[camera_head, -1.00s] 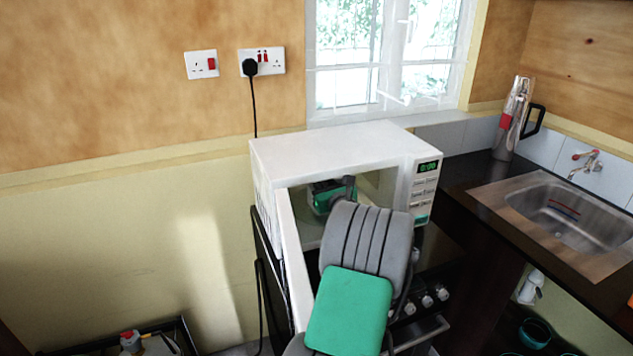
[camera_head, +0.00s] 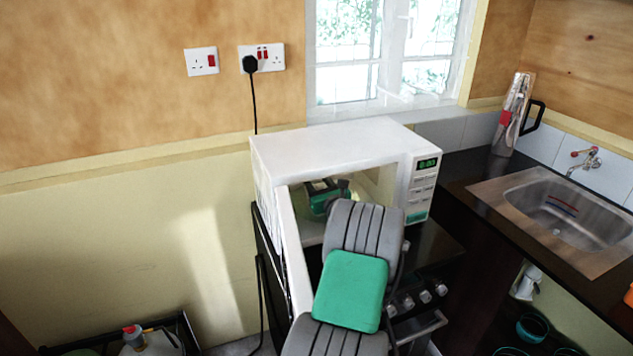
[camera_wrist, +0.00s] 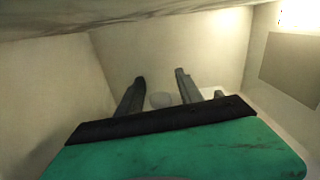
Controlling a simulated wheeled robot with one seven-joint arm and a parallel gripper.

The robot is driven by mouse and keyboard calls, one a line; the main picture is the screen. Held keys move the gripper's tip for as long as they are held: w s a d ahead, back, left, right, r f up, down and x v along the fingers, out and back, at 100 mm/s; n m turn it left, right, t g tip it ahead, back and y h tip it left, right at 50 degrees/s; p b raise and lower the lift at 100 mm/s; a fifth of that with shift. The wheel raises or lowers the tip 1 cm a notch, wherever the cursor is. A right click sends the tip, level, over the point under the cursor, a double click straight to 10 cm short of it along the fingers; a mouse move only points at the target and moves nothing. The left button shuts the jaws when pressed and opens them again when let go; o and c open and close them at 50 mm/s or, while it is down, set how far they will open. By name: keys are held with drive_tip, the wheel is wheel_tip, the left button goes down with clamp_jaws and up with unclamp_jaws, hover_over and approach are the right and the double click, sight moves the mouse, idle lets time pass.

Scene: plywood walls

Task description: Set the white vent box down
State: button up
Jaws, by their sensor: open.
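A white microwave-like box (camera_head: 330,143) with slots on its left side stands on the black cooker, its door (camera_head: 292,265) swung open. I see no other white vent box clearly. My gripper (camera_wrist: 161,78) is inside the box's cavity, its two dark fingers apart and pointing at the back wall. In the head view my green and black gripper body (camera_head: 322,196) shows in the opening, partly behind my grey arm. A small pale round shape (camera_wrist: 161,100) lies between the fingers in the wrist view; it is too blurred to name. A pale patch lies by the right finger.
The cavity walls (camera_wrist: 65,95) are close on both sides. The open door stands left of my arm. A sink (camera_head: 575,215) and a silver flask (camera_head: 511,120) are on the dark counter at right. A tray with bottles is on the floor at lower left.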

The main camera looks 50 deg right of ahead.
drive_tip(key=shift+s, duration=0.1)
drive_tip(key=b+v, duration=0.2)
drive_tip(key=v, duration=0.9)
drive_tip(key=shift+s+a, duration=0.25)
drive_tip(key=shift+s, duration=0.1)
